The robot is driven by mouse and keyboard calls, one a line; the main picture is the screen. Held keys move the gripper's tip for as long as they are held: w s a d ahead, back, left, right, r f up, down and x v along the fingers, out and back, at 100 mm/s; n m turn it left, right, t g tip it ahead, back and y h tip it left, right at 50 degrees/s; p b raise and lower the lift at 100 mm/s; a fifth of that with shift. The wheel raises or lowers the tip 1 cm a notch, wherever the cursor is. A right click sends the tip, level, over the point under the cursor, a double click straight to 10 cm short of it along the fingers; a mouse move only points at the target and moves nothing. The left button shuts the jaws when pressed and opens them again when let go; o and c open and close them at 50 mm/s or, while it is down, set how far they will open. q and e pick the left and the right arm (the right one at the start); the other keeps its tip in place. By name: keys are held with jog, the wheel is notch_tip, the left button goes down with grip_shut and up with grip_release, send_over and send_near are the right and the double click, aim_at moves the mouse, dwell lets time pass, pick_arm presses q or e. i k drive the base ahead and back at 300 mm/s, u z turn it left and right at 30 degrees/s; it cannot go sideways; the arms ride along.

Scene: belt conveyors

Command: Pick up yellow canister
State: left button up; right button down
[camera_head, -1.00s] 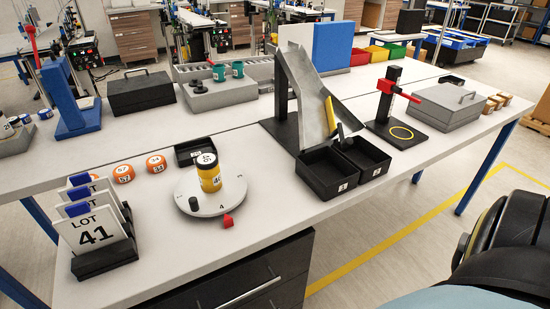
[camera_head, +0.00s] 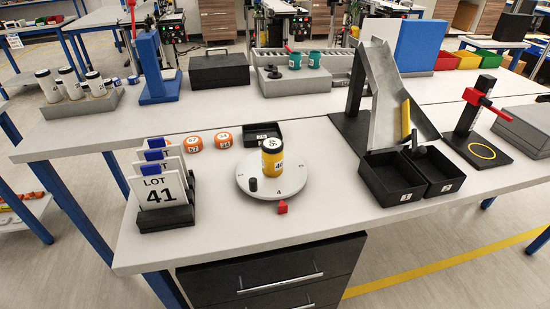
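The yellow canister (camera_head: 272,163) has a black lid with a white label on top and a label on its side. It stands upright on a round light-grey turntable (camera_head: 253,189) on the near table. A small black peg (camera_head: 253,184) stands on the turntable to the left of the canister. Neither of my grippers shows in the view.
A LOT 41 card rack (camera_head: 165,216) stands left of the turntable. Orange pucks (camera_head: 223,139) and a small black tray (camera_head: 262,135) lie behind it. Two black bins (camera_head: 391,180) and a metal chute (camera_head: 384,90) stand right. The table front is clear.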

aim_at(273, 148)
jog(key=u, duration=1)
jog(key=i, duration=0.4)
jog(key=z, duration=0.65)
